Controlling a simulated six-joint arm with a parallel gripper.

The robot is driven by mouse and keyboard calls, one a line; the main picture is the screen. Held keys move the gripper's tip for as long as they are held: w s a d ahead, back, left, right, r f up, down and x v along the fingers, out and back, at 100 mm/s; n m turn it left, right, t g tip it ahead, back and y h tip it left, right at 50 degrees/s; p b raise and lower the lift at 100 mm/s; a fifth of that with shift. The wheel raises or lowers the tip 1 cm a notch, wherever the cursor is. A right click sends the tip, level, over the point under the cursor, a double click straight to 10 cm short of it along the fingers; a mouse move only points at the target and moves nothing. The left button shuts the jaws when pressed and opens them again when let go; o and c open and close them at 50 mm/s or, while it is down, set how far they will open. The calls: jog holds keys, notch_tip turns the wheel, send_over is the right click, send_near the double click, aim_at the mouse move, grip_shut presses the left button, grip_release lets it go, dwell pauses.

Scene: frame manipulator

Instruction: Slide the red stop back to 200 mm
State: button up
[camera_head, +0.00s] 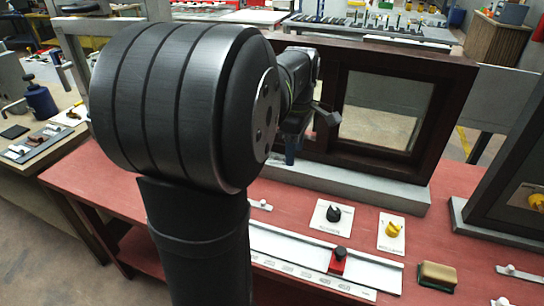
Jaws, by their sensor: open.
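The red stop (338,262) sits on a white rail (285,246) on the red bench, toward the rail's right part. It has a dark top. A scale strip with small marks (312,275) runs along the rail's front; its numbers are too small to read. My gripper (308,133) is above and behind the rail, in front of the dark window frame, up and to the left of the stop. It is open, apart from the stop, and partly hidden by my arm. My arm also hides the rail's left end.
A black knob (333,214) and a yellow knob (391,230) stand on white plates behind the rail. A brown and green block (437,276) lies to its right. A dark window frame (455,110) stands upright on a grey base behind. Another dark frame is at the right edge.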

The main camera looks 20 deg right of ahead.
jog(key=s+d+f+m+g, duration=0.2)
jog(key=s+d+m+g, duration=0.2)
jog(key=s+m, duration=0.6)
jog(key=n, duration=0.1)
send_near(340, 250)
jog(key=x, duration=0.8)
jog(key=shift+s+d+f, duration=0.1)
jog(key=shift+s+f, duration=0.05)
jog(key=shift+f, duration=0.1)
grip_shut()
